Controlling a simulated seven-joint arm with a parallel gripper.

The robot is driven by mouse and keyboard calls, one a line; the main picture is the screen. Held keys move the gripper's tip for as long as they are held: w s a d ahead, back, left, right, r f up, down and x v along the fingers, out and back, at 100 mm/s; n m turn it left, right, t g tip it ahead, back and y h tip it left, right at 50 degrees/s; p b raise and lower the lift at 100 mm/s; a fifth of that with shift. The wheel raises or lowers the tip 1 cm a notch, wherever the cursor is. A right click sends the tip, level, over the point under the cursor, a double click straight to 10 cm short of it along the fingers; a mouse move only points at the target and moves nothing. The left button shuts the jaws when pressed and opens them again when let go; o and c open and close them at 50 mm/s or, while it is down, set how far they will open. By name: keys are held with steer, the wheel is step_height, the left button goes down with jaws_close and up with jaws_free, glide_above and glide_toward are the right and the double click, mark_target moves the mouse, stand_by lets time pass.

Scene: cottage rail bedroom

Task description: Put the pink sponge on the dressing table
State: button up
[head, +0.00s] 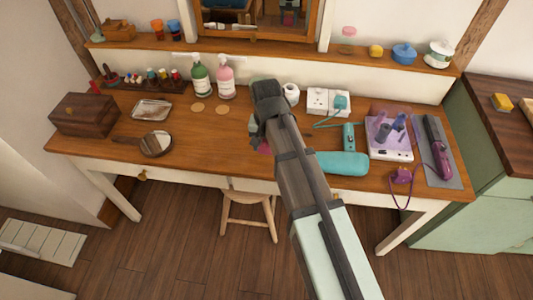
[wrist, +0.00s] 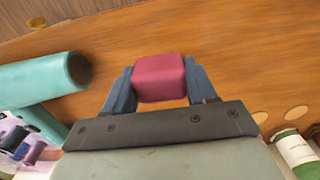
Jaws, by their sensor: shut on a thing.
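The pink sponge (wrist: 158,78) is a rounded dark-pink block held between the two blue fingers of my gripper (wrist: 159,86) in the wrist view. In the head view only a small pink patch of the sponge (head: 264,148) shows beside my arm, which hides the rest and most of the gripper. The dressing table (head: 205,150) is a long wooden top with white legs. The sponge is over its middle. I cannot tell whether the sponge touches the top.
A teal hair dryer (head: 342,162) lies to the right, near a white organiser (head: 390,154) and a hair tool on a grey mat (head: 447,178). Green (head: 200,78) and pink (head: 226,80) bottles stand behind. A hand mirror (head: 155,144) and wooden box (head: 84,116) are left. Bare wood lies left of my arm.

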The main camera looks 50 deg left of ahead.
mark_target(267, 160)
steer(key=shift+f, duration=2.4)
steer(key=shift+f, duration=0.15)
steer(key=o, duration=1)
step_height(267, 160, up, 12)
steer(key=shift+r, duration=0.15)
